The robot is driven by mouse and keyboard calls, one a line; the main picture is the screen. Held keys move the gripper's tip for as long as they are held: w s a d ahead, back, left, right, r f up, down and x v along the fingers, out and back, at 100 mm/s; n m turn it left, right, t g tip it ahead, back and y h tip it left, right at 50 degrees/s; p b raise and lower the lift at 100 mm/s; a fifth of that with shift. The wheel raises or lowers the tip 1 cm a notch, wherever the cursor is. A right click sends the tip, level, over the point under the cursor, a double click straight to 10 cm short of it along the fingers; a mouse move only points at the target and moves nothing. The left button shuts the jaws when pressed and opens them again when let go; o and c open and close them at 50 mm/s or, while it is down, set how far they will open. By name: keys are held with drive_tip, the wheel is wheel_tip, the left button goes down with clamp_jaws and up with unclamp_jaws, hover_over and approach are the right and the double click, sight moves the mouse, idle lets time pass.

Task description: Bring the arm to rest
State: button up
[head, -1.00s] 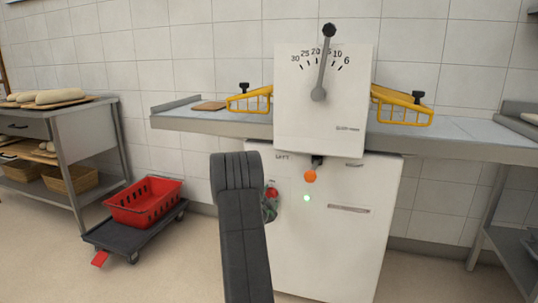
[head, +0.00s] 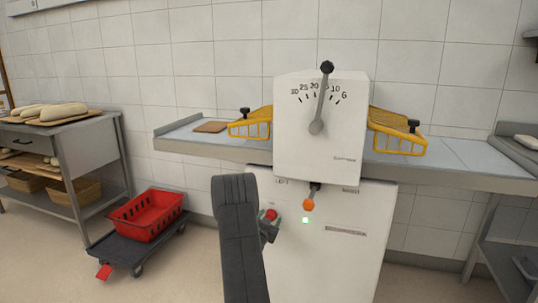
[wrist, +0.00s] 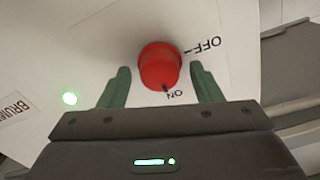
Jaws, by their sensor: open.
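In the wrist view my gripper (wrist: 159,88) is open, with its two green fingers apart on either side of a red knob (wrist: 158,65). In the head view the red knob (head: 270,215) shows just right of my dark arm, which hides part of the machine. My gripper (head: 268,230) is partly hidden behind the arm there.
The white machine (head: 330,255) has a lit green lamp (head: 305,220), an orange-tipped lever (head: 309,204) and a dial lever (head: 322,95). Yellow guards (head: 398,132) flank it over a grey table (head: 480,175). A red basket (head: 147,215) stands on a dark dolly (head: 135,250) at left.

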drive_tip(key=shift+r+n+p, duration=0.2)
drive_tip(key=shift+n+p, duration=1)
drive_tip(key=shift+p, duration=0.35)
drive_tip(key=shift+f+n+p, duration=0.1)
drive_tip(key=shift+n+p, duration=0.4)
drive_tip(key=shift+p, duration=0.15)
drive_tip(key=shift+f, duration=0.1)
